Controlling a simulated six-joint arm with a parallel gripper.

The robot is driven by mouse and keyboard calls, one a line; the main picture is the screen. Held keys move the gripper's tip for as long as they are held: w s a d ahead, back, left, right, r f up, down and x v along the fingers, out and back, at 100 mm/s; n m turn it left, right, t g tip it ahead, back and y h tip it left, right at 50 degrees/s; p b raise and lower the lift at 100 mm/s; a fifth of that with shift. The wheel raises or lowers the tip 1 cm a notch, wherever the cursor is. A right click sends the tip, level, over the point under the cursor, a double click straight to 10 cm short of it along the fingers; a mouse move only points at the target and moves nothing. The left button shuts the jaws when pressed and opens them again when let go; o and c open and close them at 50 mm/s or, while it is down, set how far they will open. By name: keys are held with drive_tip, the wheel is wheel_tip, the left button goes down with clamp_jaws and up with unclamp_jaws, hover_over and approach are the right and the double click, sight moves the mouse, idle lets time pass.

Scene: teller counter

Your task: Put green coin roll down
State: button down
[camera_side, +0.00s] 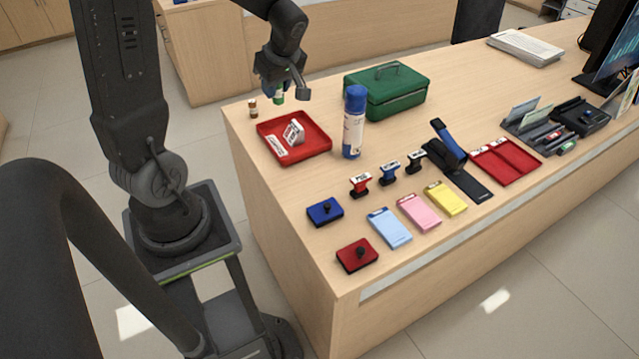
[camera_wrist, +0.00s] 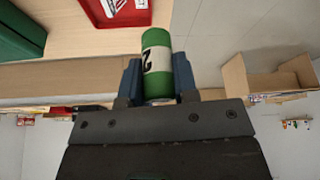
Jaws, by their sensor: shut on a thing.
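The green coin roll (camera_wrist: 157,62) is a short green cylinder with a pale label band and a dark marking. It sits between the two blue fingers of my gripper (camera_wrist: 158,82) in the wrist view. In the side view the roll (camera_side: 279,94) shows as a small green piece at my gripper (camera_side: 272,92), near the counter's far left edge. My gripper is shut on it. The roll looks upright in the side view; I cannot tell whether its lower end touches the counter (camera_side: 300,220).
A brown-and-white roll (camera_side: 253,108) stands just left of my gripper. A red tray (camera_side: 312,149) with white pieces lies in front. A blue-and-white canister (camera_side: 354,122) and green cash box (camera_side: 387,90) stand to the right. Stamps, pads and coloured notepads (camera_side: 418,212) cover the nearer counter.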

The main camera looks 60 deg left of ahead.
wheel_tip(320, 180, down, 12)
drive_tip(key=s+r, duration=0.1)
drive_tip(key=s, duration=0.1)
drive_tip(key=shift+n, duration=0.3)
drive_tip(key=w+d+f, duration=0.3)
drive_tip(key=w+d, duration=0.1)
drive_tip(key=w+d+f, duration=0.4)
drive_tip(key=shift+f, duration=0.15)
drive_tip(key=shift+w+f, duration=0.1)
drive_tip(key=shift+f, duration=1.95)
drive_tip(key=shift+f, duration=0.15)
drive_tip(key=c, duration=0.9)
unclamp_jaws()
